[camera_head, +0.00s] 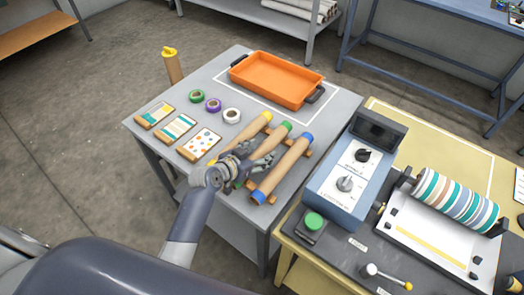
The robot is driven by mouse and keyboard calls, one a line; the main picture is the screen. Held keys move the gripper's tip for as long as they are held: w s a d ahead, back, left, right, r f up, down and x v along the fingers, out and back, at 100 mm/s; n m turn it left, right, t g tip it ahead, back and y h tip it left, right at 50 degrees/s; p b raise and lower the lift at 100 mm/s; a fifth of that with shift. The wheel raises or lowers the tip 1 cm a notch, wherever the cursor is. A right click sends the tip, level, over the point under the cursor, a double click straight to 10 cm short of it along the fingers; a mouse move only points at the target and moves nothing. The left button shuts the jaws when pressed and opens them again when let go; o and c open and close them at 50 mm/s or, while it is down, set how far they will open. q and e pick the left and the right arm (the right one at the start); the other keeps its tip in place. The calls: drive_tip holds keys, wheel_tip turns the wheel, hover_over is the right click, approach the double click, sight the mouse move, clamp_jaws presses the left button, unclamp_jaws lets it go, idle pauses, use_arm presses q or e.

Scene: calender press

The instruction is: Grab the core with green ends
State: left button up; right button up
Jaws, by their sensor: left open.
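Three brown cardboard cores lie side by side on a wooden rack on the grey table. The core with green ends (286,127) is the middle one, between the core with yellow ends (247,134) and the core with blue ends (281,171). My left gripper (268,156) is open over the middle part of the green-ended core, its fingers spread near the core's sides. The gripper hides much of this core's lower half; I cannot tell whether the fingers touch it. My right gripper is out of view.
An orange tray (276,81) with dark handles stands at the table's back. Tape rolls (213,104) and pattern cards (174,129) lie left of the cores. A blue press control box (349,178) stands close to the right.

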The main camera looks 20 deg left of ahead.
use_arm(q)
drive_tip(key=shift+w+d+f, duration=0.1)
drive_tip(key=shift+w+f, duration=0.1)
drive_tip(key=shift+w, duration=0.1)
drive_tip(key=shift+s, duration=0.1)
drive_tip(key=shift+c, duration=0.3)
drive_tip(key=c, duration=1.1)
drive_tip(key=shift+r, duration=0.1)
